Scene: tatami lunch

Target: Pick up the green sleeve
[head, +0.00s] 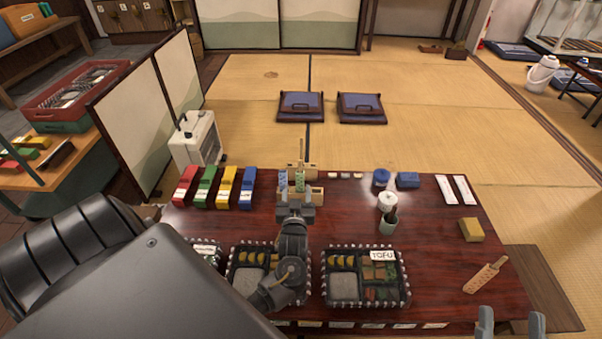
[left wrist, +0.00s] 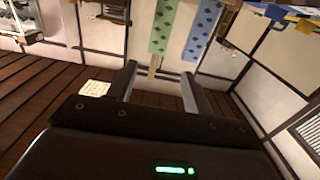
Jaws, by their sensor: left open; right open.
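The green sleeve (head: 300,181) is a dotted strip standing upright by a small wooden holder at the table's back edge. A blue dotted sleeve (head: 283,179) stands just left of it. My left gripper (head: 295,202) is open in front of them and partly hides the holder. In the left wrist view, the green sleeve (left wrist: 164,28) shows ahead between the fingertips of my left gripper (left wrist: 160,78), not gripped. The blue sleeve (left wrist: 203,33) shows just right of the right finger. My right gripper (head: 511,322) is open and empty at the table's front right.
The dark wooden holder table (head: 340,220) carries red, green, yellow and blue boxes (head: 227,188) at left. Lunch boxes (head: 364,277) stand in front. A cup (head: 388,224) and white jar (head: 387,201) stand right of my left gripper. The right middle of the table is fairly clear.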

